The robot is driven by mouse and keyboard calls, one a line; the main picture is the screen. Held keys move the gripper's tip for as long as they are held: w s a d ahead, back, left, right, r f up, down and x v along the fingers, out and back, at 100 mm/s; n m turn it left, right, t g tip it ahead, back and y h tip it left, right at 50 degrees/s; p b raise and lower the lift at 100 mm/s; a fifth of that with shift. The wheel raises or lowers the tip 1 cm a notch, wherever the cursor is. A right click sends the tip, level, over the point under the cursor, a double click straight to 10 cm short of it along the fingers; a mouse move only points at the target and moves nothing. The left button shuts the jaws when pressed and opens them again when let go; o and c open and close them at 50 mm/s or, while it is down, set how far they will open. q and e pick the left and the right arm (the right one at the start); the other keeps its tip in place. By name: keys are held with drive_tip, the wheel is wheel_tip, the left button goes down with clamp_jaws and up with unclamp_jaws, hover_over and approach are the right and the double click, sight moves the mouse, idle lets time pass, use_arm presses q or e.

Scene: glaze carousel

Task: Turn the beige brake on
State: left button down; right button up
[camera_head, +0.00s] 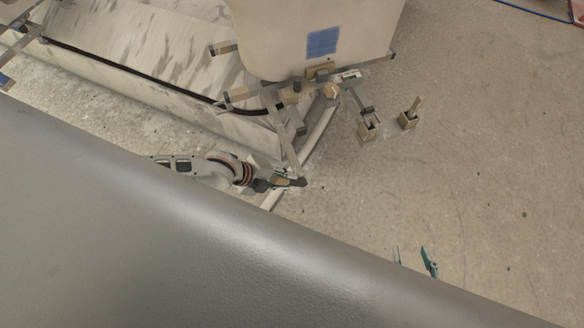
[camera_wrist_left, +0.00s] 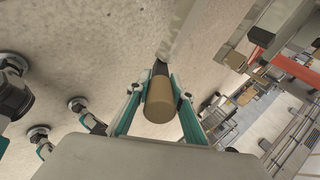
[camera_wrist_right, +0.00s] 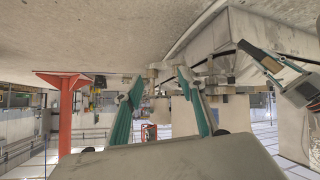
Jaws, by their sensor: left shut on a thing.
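My left gripper (camera_head: 285,182) reaches in from the left and is shut at the lower end of a long grey bar (camera_head: 284,137) under the carousel. In the left wrist view, its teal fingers (camera_wrist_left: 153,78) are on either side of a beige-brown cylindrical handle (camera_wrist_left: 160,100) with a dark part and a pale bar beyond it. I cannot tell for sure that this handle is the beige brake. My right gripper (camera_head: 414,258) is apart from everything at the bottom right; in the right wrist view, its teal fingers (camera_wrist_right: 159,78) are spread and empty.
A cream tub (camera_head: 290,35) with a blue label (camera_head: 321,43) stands above the held bar. Two small beige boxes with levers (camera_head: 367,129) (camera_head: 408,119) lie to its right. A grey surface (camera_head: 150,240) fills the lower left. The floor (camera_head: 480,150) at right is clear.

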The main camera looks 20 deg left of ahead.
use_arm(q)
drive_tip(key=shift+s+a+f+t+h+b, duration=0.35)
drive_tip(key=shift+s+f+t+h+b, duration=0.15)
drive_tip(key=shift+f+b, duration=0.25)
drive_tip(key=shift+t+h, duration=0.3)
drive_tip(key=c, duration=1.8)
unclamp_jaws()
drive_tip(key=shift+w, duration=0.1)
drive_tip(key=shift+o, duration=0.2)
drive_tip(key=shift+r, duration=0.1)
drive_tip(key=v, duration=1.2)
drive_tip(key=shift+w, duration=0.1)
